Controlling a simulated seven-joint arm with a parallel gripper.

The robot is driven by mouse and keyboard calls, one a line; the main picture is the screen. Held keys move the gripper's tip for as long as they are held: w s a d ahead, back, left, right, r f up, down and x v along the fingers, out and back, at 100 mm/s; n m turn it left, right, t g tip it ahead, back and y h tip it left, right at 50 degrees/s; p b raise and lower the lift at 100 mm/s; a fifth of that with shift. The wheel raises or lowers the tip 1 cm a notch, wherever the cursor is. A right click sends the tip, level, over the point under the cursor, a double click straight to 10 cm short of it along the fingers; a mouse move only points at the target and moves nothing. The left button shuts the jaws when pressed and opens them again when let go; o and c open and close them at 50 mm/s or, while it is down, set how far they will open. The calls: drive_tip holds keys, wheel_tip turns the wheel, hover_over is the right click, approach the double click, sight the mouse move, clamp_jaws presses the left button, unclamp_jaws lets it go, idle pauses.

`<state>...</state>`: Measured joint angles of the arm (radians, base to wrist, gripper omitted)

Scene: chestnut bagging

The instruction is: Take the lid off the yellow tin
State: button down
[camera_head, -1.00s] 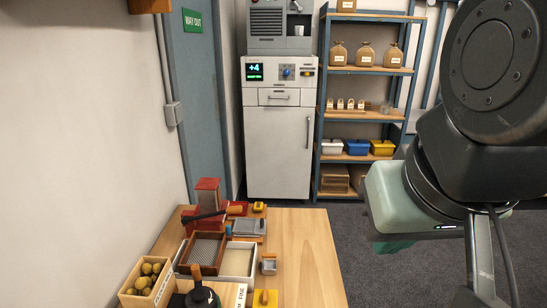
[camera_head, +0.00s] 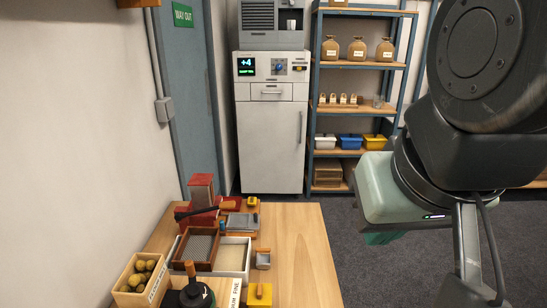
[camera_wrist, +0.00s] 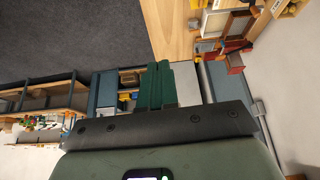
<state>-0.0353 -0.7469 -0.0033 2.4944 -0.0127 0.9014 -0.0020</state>
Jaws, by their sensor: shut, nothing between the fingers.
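A square yellow tin (camera_head: 259,297) stands on the wooden table at the bottom edge of the head view, with an orange-brown knob on top. Its lower part is cut off by the frame. A smaller yellow thing (camera_head: 253,202) lies farther back on the table; I cannot tell what it is. My gripper (camera_head: 380,239) is at the right, well away from the table, with its green fingers partly hidden under the pale green hand. In the wrist view my gripper's fingers (camera_wrist: 159,68) are together and empty. I cannot make out the tin in the wrist view.
On the table (camera_head: 300,255) stand a box of chestnuts (camera_head: 139,280), a brown sieve tray (camera_head: 197,248), a white tray (camera_head: 236,256) and a red device (camera_head: 202,190). The table's right strip is clear. A shelf (camera_head: 360,114) and a white cabinet (camera_head: 271,140) stand behind.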

drive_tip(key=c, duration=1.8)
unclamp_jaws()
drive_tip(key=shift+c, duration=0.2)
drive_tip(key=o, duration=1.2)
drive_tip(key=n+g, duration=0.6)
drive_tip(key=n, duration=1.2)
hover_over(259, 288)
drive_tip(key=f, duration=3)
drive_tip(key=shift+s+a+f, duration=0.2)
drive_tip(key=shift+s+f, duration=0.1)
drive_tip(key=shift+f, duration=0.05)
drive_tip(key=shift+w+d+f, duration=0.15)
drive_tip(key=shift+f, duration=1.3)
drive_tip(key=shift+w+d+f, duration=0.1)
drive_tip(key=shift+f, duration=1.3)
